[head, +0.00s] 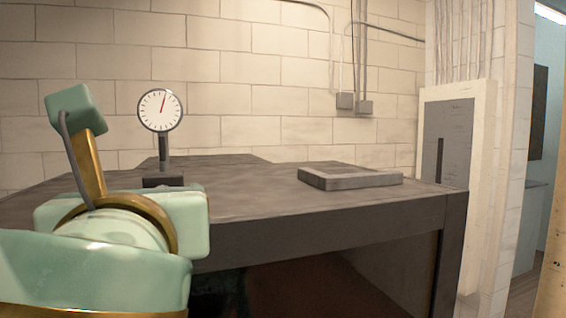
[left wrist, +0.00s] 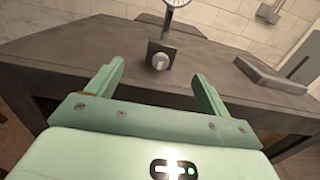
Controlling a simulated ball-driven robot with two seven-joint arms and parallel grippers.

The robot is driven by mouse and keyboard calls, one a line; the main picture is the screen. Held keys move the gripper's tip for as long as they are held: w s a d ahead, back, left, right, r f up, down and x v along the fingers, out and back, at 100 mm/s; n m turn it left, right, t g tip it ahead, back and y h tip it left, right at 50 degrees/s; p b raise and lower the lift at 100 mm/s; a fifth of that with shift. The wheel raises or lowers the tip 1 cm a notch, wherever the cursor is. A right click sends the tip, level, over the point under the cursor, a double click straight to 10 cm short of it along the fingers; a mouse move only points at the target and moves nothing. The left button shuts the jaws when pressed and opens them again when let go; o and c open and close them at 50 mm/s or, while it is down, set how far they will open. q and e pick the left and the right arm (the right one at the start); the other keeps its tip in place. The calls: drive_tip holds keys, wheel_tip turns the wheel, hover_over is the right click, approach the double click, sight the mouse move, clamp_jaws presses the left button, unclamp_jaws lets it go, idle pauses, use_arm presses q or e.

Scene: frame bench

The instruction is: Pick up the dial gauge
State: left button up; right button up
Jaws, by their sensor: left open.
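The dial gauge (head: 160,110) stands upright on the dark bench (head: 250,205), left of the middle in the head view. It has a round white face with a red needle, a dark stem and a dark block base. In the left wrist view the gauge (left wrist: 162,52) stands beyond my left gripper, its face cut off by the top edge. My left gripper (left wrist: 160,88) is open and empty, its two green fingers apart and pointing toward the gauge without touching it. In the head view my left arm covers the bench's front left. My right gripper is not in view.
A flat grey rectangular frame (head: 350,178) lies on the bench's right part, well clear of the gauge. The bench top between them is bare. A block wall with conduits and boxes (head: 355,103) stands behind. The bench's front edge lies near my left gripper.

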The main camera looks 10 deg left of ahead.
sight(163, 178)
use_arm(q)
drive_tip(key=x, duration=0.9)
drive_tip(key=shift+w+a, duration=0.2)
drive_tip(key=shift+w, duration=0.15)
drive_tip(key=shift+w+a, duration=0.1)
drive_tip(key=shift+w, duration=0.25)
drive_tip(key=x, duration=0.4)
drive_tip(key=shift+w+f+p, duration=0.1)
drive_tip(key=shift+w+p, duration=0.25)
drive_tip(key=shift+w, duration=0.1)
drive_tip(key=shift+s, duration=0.15)
drive_tip(key=shift+c, duration=0.9)
drive_tip(key=shift+d, duration=0.25)
drive_tip(key=c, duration=0.5)
drive_tip(key=shift+a, duration=0.1)
drive_tip(key=c, duration=1)
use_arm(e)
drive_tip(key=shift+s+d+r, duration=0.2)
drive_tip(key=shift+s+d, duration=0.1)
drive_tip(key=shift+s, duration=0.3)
